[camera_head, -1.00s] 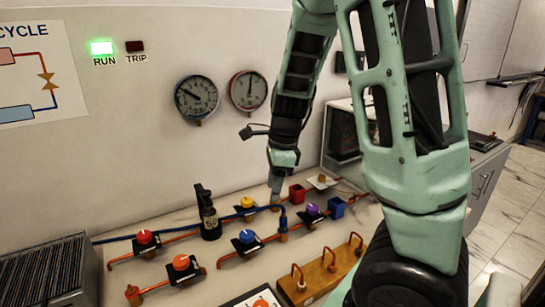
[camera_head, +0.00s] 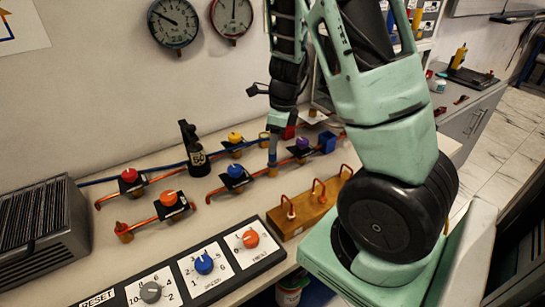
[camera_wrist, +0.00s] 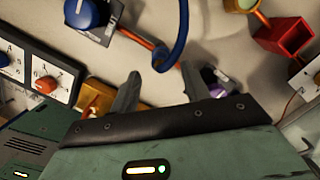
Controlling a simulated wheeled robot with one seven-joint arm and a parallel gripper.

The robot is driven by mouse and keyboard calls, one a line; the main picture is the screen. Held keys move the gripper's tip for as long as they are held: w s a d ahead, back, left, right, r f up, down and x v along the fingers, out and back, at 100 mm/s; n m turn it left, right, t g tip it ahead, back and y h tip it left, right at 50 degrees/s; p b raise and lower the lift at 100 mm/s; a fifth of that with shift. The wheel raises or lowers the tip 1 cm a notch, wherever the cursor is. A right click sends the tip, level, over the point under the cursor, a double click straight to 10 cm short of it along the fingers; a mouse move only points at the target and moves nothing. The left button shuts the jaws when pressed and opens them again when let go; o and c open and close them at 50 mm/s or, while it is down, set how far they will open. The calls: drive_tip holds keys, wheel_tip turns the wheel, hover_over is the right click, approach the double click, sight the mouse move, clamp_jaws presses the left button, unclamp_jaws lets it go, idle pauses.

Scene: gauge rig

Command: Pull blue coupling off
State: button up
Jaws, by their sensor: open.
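The blue coupling (camera_wrist: 161,60) is the lower end of a blue hose (camera_wrist: 181,30) that bends down to a copper pipe in the wrist view. In the head view the coupling (camera_head: 272,161) is small and partly covered by my gripper (camera_head: 272,146). In the wrist view my gripper (camera_wrist: 160,84) is open, with its two fingers apart. The coupling shows beyond the gap between the fingertips, with nothing gripped. I cannot tell how far it is in depth.
Valves with a blue knob (camera_head: 235,171), a yellow knob (camera_head: 235,137) and a purple knob (camera_head: 302,143) stand close by. A wooden block (camera_head: 304,212) with copper hooks stands in front. A red box (camera_wrist: 285,38) and a blue box (camera_head: 327,143) lie to the right.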

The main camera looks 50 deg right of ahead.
drive_tip(key=shift+w+a+f+b, duration=0.15)
drive_tip(key=shift+f+b, duration=0.15)
drive_tip(key=shift+f, duration=1)
drive_tip(key=shift+w+a+f+b, duration=0.15)
drive_tip(key=shift+f+b, duration=0.15)
drive_tip(key=shift+f, duration=1)
drive_tip(key=shift+d, duration=0.1)
clamp_jaws()
